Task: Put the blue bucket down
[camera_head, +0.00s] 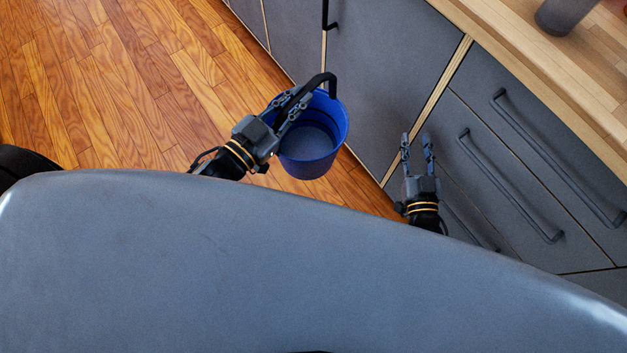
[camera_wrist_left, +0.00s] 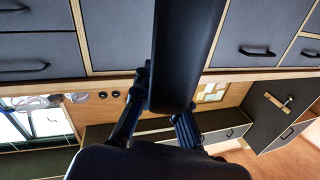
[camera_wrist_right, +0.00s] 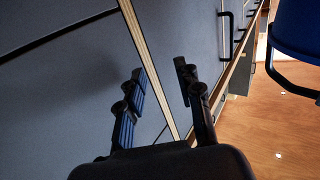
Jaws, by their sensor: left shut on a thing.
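The blue bucket (camera_head: 310,158) hangs upright in the head view, its open top facing up and no objects visible inside. Its black handle (camera_head: 327,78) arches over it. My left gripper (camera_head: 298,102) is shut on the handle. In the left wrist view the dark handle (camera_wrist_left: 190,50) fills the space between the fingers. The bucket (camera_wrist_right: 299,30) also shows at the upper right of the right wrist view. My right gripper (camera_head: 416,140) is open and empty, to the right of the bucket. I cannot tell exactly how far the bucket's base is above the floor.
Grey cabinets (camera_head: 390,75) and drawers with dark bar handles (camera_head: 510,185) stand close to the right of the bucket. A wooden countertop (camera_head: 545,75) carries a grey container (camera_head: 565,14). The wooden floor (camera_head: 110,85) is clear on the left.

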